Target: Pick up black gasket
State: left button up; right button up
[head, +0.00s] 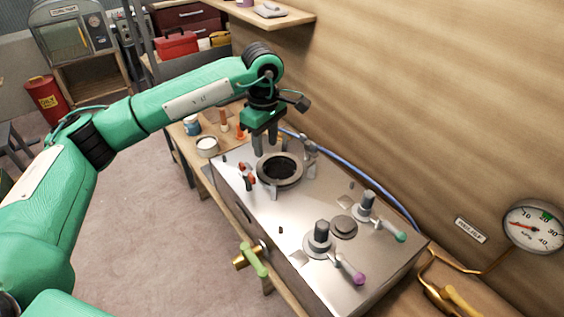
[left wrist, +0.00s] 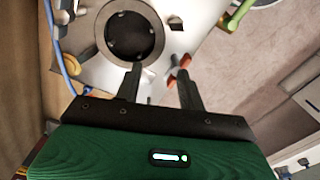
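A black gasket, seen as a dark ring (head: 279,169), lies around the round opening in the top of the metal box (head: 300,210). The ring also shows in the left wrist view (left wrist: 103,42), at the top. My left gripper (head: 266,146) points down at the far edge of the ring. In the left wrist view its two fingers (left wrist: 158,72) are apart with nothing between them. One fingertip overlaps the ring's near rim in that view; the other is to the right of it. I cannot tell whether it touches. My right gripper is not in view.
Red-handled fittings (head: 248,177) sit left of the ring. Valves with green (head: 400,236) and purple (head: 358,277) knobs stand on the box. A blue hose (head: 350,172) runs behind. A white tub (head: 206,146) and small bottles stand on the bench. A gauge (head: 533,226) is on the wall.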

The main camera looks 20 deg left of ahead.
pick_arm(q)
send_over(266, 179)
jog(key=f, duration=0.5)
jog(key=shift+s+d+p, duration=0.2)
jog(key=shift+p, duration=0.2)
jog(key=shift+w+a+f+p, duration=0.1)
jog(key=shift+f+p, duration=0.5)
jog(key=shift+f, duration=0.75)
notch_tip(266, 179, down, 3)
jog(key=shift+w+a+r+p, duration=0.1)
jog(key=shift+w+r+p, duration=0.05)
jog(key=shift+p, duration=0.25)
jog(key=shift+f, duration=0.55)
grip_shut()
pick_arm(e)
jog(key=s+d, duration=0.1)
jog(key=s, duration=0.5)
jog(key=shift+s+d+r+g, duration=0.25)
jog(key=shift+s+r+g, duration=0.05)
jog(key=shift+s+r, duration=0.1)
